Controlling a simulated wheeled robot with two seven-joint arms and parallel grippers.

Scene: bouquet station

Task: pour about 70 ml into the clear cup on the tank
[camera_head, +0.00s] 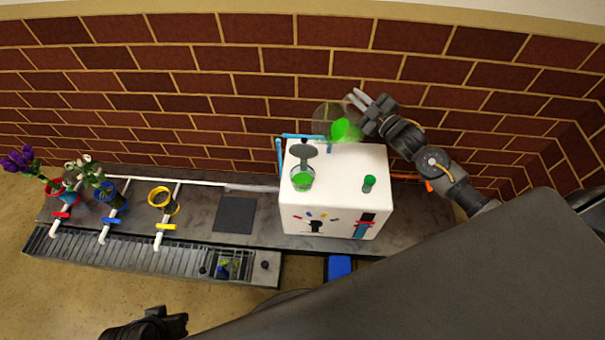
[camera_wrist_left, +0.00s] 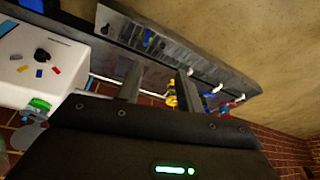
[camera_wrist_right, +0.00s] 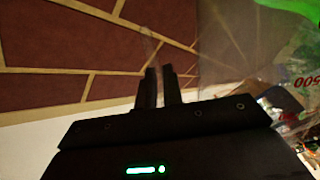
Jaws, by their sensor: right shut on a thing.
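A clear jug (camera_head: 324,113) with bright green liquid is in the air at the tank's back edge. My right gripper (camera_head: 357,100) is shut on the jug's handle, to the right of it. In the right wrist view the fingers (camera_wrist_right: 160,77) are close together on a thin clear part, and the jug's wall (camera_wrist_right: 305,82) shows marks. I cannot tell how far the jug is tilted. The clear cup (camera_head: 302,181) stands on the left of the white tank's top (camera_head: 340,170) and holds green liquid. My left gripper (camera_wrist_left: 158,75) is open and empty, away from the tank.
A grey disc (camera_head: 303,151) is behind the cup, and a small green-topped item (camera_head: 369,183) is on the tank's right. A brick wall (camera_head: 230,100) stands close behind.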

